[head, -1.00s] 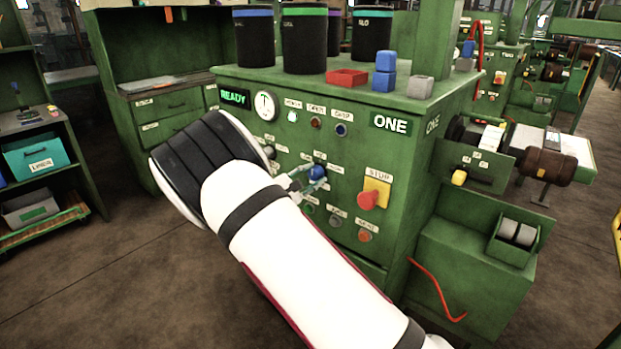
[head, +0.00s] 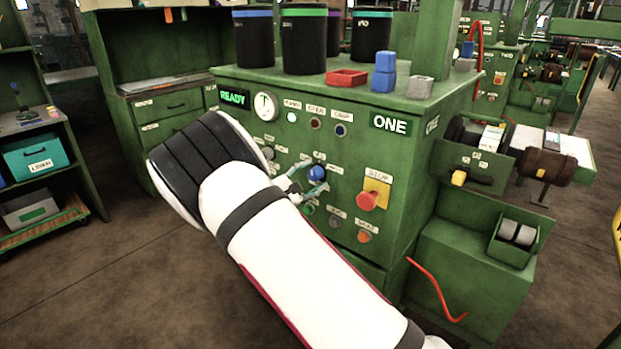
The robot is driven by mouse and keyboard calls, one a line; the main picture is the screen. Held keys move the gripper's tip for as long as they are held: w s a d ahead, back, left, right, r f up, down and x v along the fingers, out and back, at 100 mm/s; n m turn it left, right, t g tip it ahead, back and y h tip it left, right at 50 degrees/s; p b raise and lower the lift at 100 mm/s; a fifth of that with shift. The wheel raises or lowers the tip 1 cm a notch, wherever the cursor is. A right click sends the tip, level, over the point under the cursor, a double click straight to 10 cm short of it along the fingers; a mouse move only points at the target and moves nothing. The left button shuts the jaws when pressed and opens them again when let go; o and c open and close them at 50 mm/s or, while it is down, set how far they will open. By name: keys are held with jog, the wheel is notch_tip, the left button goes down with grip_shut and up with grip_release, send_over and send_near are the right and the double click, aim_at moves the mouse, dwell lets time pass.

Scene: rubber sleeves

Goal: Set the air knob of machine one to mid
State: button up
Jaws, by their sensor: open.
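Machine one is the green cabinet marked ONE (head: 425,205), with its control panel facing me. A blue knob (head: 317,172) sits mid-panel under a small label and looks like the air knob; its label and pointer setting are too small to read. My gripper (head: 308,184) is at this knob, with its pale fingers open and apart, one to each side of it. I cannot tell whether they touch it. My white arm hides the lower left part of the panel.
A red stop button (head: 367,200) on a yellow plate stands right of the knob. A gauge (head: 265,106) and a READY sign (head: 235,96) are at upper left.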

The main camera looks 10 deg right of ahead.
jog(key=v, duration=1.1)
jog(key=shift+s+a, duration=0.25)
jog(key=shift+a, duration=0.05)
jog(key=s+d+r+m+g+y+p, duration=0.3)
jog(key=s+d+r+m+g, duration=0.2)
jog(key=s+d+r, duration=0.4)
jog(key=s+d+r+m+g+y+p, duration=0.2)
jog(key=s+d+r+m+g+y, duration=0.25)
jog(key=s, duration=0.75)
jog(key=s+a+r+m+t+y+p, duration=0.1)
jog(key=s+r, duration=0.4)
jog(key=s, duration=0.7)
jog(key=s+a+r+m+t+y+p, duration=0.2)
jog(key=s+r+m+y+p, duration=0.2)
jog(key=s, duration=0.9)
jog(key=shift+a+r+m+y+p, duration=0.35)
jog(key=shift+r+y+p, duration=0.2)
jog(key=shift+r+y, duration=0.4)
